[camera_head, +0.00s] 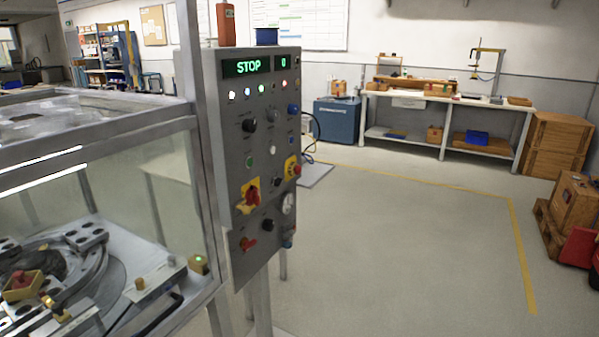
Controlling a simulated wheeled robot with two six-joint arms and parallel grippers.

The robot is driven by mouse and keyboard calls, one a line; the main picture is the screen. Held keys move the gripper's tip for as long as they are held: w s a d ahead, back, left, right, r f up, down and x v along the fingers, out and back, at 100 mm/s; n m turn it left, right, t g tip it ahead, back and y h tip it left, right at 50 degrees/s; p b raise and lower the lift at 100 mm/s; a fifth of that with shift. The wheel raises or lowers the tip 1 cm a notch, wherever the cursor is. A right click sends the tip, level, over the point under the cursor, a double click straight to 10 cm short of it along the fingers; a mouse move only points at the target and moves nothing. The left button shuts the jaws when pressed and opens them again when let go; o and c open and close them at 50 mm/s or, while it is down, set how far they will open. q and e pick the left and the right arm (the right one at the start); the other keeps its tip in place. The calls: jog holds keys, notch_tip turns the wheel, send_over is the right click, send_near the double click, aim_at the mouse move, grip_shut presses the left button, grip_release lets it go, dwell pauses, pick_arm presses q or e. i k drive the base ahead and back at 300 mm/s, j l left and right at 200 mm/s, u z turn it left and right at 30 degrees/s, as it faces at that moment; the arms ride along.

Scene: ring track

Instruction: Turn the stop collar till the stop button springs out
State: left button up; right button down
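A grey control panel (236,150) stands in the middle of the view, seen at a slant. On its right side a red stop button (295,169) sits in a yellow surround (288,172). The collar is too small here to tell apart from the button, and I cannot tell whether the button is pressed in or out. The green display (247,67) at the top reads STOP, with a 0 beside it. Neither of my grippers is in view.
A red and yellow rotary switch (249,196), a red handle (248,243) and several knobs share the panel. A glazed machine enclosure (130,130) stands at left. Open floor (400,250) lies to the right, before a workbench (450,101) and wooden crates (556,145).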

aim_at(291, 172)
jog(key=i+l+u, duration=0.1)
jog(key=i+l, duration=0.15)
jog(key=i+l+u, duration=0.1)
jog(key=l, duration=0.35)
jog(key=i+l+u, duration=0.1)
jog(key=i+l, duration=0.2)
jog(key=l, duration=0.1)
